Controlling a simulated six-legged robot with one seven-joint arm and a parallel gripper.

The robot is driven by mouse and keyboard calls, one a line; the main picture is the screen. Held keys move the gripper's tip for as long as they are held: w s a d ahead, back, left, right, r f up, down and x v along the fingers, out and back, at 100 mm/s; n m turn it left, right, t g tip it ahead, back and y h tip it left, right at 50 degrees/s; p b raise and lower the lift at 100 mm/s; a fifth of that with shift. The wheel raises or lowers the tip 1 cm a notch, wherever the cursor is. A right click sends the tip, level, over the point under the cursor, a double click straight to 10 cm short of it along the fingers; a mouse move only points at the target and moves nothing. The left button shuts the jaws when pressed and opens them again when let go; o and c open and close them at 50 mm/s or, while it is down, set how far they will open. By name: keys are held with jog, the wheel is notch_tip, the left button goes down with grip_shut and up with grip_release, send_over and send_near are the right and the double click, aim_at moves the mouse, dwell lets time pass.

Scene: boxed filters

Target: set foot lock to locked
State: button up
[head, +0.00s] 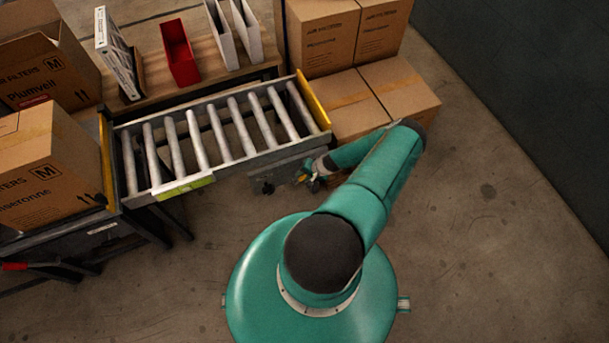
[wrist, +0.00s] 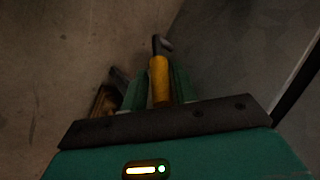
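A lever with a yellow grip and dark bent tip (wrist: 160,80) stands between my gripper's green fingers (wrist: 161,88) in the wrist view. The fingers lie close along both sides of the grip, with no clear gap, and look shut on it. No label shows, so I cannot tell from it whether the foot lock is locked. In the head view my gripper (head: 312,181) is low beside a dark grey box (head: 266,181) under the right end of the roller conveyor (head: 196,141). My arm partly covers this spot, and the lever is too small there to make out.
Cartons (head: 400,87) stand close behind my arm. A red-ended dark lever (head: 15,266) shows at far left, by a carton (head: 45,168) on a dark stand. A brownish part (wrist: 103,101) lies left of the fingers. The floor at right (head: 500,220) is clear.

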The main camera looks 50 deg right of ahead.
aim_at(294, 184)
grip_shut()
jog(key=shift+a+r, duration=0.1)
jog(key=shift+a, duration=0.05)
jog(key=shift+w+a+r+n+g+h, duration=0.2)
jog(key=shift+w+a+r+g+h, duration=0.15)
jog(key=shift+h, duration=0.3)
jog(key=shift+w+a+r+n+g+h, duration=0.25)
jog(key=shift+a+g+h, duration=0.2)
jog(key=shift+h, duration=0.2)
jog(key=shift+w+a+r+g+h, duration=0.15)
jog(key=shift+w+a+g+h, duration=0.35)
jog(key=shift+h, duration=0.5)
jog(key=shift+w+a+n+g+h, duration=0.2)
jog(key=shift+a+n+g+h, duration=0.15)
jog(key=shift+a+g+h, duration=0.45)
jog(key=shift+h, duration=0.3)
